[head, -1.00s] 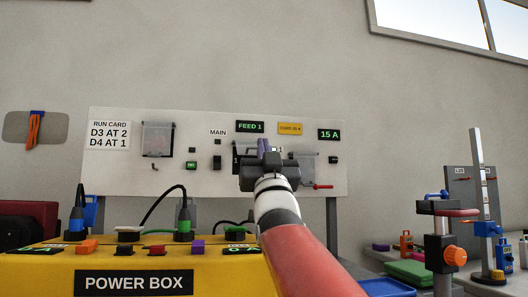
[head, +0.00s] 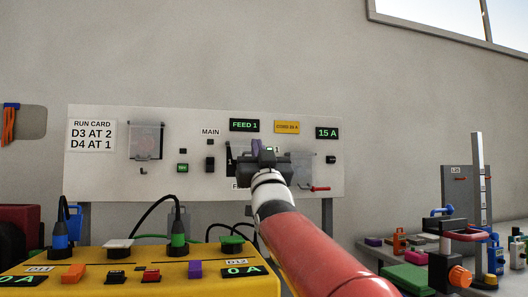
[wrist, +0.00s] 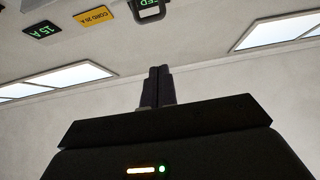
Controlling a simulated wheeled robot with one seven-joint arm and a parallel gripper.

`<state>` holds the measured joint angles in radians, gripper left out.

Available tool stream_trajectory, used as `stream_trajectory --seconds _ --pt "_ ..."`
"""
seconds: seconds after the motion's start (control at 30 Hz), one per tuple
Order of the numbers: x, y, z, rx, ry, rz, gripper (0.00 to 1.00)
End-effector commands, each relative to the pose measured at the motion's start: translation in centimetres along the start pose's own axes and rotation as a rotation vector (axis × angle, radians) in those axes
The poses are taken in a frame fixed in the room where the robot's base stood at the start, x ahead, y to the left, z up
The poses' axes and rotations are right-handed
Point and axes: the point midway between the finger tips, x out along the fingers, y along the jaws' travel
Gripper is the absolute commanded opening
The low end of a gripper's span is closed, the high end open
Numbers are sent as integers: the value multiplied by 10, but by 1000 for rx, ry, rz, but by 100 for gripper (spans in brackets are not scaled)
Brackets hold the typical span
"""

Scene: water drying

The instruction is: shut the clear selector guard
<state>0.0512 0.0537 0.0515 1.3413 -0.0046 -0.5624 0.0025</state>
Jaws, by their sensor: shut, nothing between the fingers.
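The white panel (head: 105,182) carries two clear covers. One clear cover (head: 146,141) is at the left, over a pale round shape. Another clear pane (head: 304,163) is right of centre, partly behind my gripper, with a red lever below it. I cannot tell for sure which is the selector guard, or how far either stands open. My gripper (head: 257,147) is in front of the panel just below the FEED 1 sign, hiding what is behind it. Its fingers also show in the wrist view (wrist: 157,88), shut together and empty. No contact with a cover is visible.
The yellow power box (head: 190,266), with plugs and cables, stands low in front at left. A bench at right holds a clamp stand (head: 461,240) and a tall post (head: 478,190). The wall above the panel is clear.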

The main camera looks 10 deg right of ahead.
Motion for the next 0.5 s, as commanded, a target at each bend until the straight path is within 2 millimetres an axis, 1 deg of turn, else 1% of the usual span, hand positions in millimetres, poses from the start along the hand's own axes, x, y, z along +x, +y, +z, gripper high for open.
stream_trajectory --seconds 0.03,0.2,0.27,0.3,0.5 --pt "15 0 -2 0 -1 0 0" --pt "47 0 -2 0 0 0 0" --pt "57 0 -2 0 -1 0 0" --pt "47 0 11 -1 -4 0 0" --pt "39 0 32 -1 -2 1 0"
